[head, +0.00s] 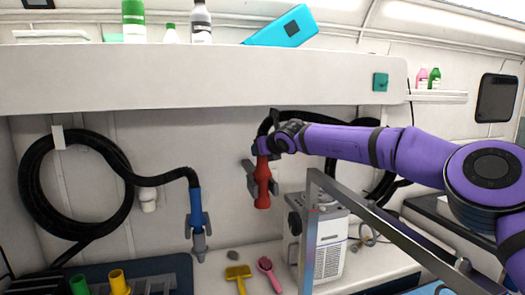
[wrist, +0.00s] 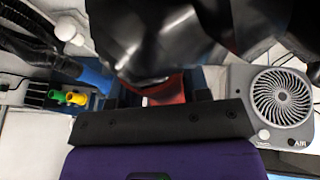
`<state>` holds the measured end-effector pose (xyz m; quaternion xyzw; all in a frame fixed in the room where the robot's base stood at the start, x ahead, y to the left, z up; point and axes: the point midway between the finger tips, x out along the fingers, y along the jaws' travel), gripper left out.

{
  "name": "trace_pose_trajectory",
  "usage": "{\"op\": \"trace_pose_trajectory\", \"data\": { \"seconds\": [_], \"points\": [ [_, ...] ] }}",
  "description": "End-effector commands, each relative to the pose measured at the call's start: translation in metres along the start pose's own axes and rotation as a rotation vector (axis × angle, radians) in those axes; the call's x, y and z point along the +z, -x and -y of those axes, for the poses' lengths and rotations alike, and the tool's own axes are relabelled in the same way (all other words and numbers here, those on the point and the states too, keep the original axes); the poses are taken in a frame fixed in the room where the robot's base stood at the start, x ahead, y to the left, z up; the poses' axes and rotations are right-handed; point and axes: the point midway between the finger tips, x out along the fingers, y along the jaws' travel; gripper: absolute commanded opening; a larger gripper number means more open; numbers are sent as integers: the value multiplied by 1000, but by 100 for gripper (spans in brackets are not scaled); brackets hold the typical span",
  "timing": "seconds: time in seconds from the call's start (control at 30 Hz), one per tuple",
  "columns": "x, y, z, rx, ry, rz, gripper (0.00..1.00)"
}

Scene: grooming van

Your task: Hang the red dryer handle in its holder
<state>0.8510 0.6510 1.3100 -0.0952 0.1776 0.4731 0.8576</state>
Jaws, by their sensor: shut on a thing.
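The red dryer handle (head: 262,190) hangs upright, nozzle down, in front of the back wall, with a black hose at its top. My gripper (head: 263,150) is shut on its upper part. A grey bracket, seemingly the holder (head: 251,178), shows just behind and left of the handle. I cannot tell whether the handle sits in it or only hangs in front. In the wrist view, the red handle (wrist: 172,88) shows between my fingers (wrist: 158,98); the black hose hides most of it and any holder there.
A blue dryer handle (head: 196,208) hangs in a grey holder to the left, its hose coiled on the wall. A grey dryer unit (head: 329,245) stands right of the red handle, behind a metal frame (head: 313,215). Yellow (head: 238,272) and pink (head: 266,268) brushes lie below. A shelf (head: 200,75) overhangs above.

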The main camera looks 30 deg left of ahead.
Motion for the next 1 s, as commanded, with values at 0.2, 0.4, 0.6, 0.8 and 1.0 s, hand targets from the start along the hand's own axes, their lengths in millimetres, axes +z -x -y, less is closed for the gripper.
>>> {"op": "trace_pose_trajectory", "data": {
  "seconds": [0.2, 0.4, 0.6, 0.8, 1.0],
  "points": [
    [0, 0, 0, 0, 0, 2, 14],
    [-4, -2, 0, -1, 1, 2, 14],
    [-9, -4, 0, 0, 0, 2, 14],
    [-11, -5, 0, 0, 0, 2, 14],
    [-11, -5, 0, 0, 0, 2, 59]
  ]
}}
